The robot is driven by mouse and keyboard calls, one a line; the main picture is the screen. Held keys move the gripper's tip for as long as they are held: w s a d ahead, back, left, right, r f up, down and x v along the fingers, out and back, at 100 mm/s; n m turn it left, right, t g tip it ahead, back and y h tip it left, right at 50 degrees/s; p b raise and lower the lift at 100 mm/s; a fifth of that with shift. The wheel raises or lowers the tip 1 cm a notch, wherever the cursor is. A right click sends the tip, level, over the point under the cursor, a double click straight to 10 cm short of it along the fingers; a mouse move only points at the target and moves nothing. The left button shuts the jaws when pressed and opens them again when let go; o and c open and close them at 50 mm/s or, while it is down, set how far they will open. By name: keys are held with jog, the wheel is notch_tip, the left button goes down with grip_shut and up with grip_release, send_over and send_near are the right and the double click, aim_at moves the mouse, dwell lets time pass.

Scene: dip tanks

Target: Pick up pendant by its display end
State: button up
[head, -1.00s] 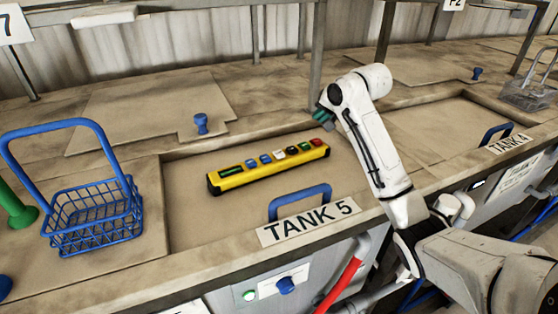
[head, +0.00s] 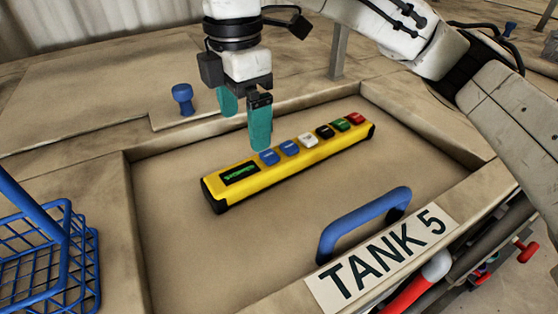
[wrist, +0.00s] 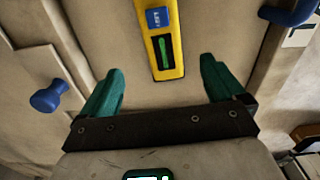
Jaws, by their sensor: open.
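The yellow pendant (head: 290,161) lies on the recessed lid of Tank 5, with a row of coloured buttons and a small green-lit display at its left end. In the wrist view the display end of the pendant (wrist: 165,55) points toward my gripper, between the lines of the two fingers. My gripper (head: 245,120) has teal fingers and is open and empty. It is above and behind the pendant, near its display end and first blue buttons. In the wrist view the fingers of my gripper (wrist: 158,85) stand wide apart, clear of the pendant.
A blue lid handle (head: 362,222) rises in front of the pendant, above the TANK 5 sign (head: 382,260). A blue wire basket (head: 45,255) stands at the left. A blue knob (head: 182,98) stands behind. The lid around the pendant is bare.

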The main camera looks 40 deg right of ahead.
send_over(246, 170)
jog(key=f, duration=0.4)
jog(key=shift+w+d+f, duration=0.15)
jog(key=shift+d+f, duration=0.2)
jog(key=shift+a+f, duration=0.2)
jog(key=shift+f, duration=1.3)
jog(key=shift+a+f, duration=0.15)
jog(key=shift+f, duration=1.3)
jog(key=c, duration=1.1)
jog(key=shift+r, duration=0.1)
jog(key=shift+c, duration=0.4)
jog(key=shift+r, duration=0.1)
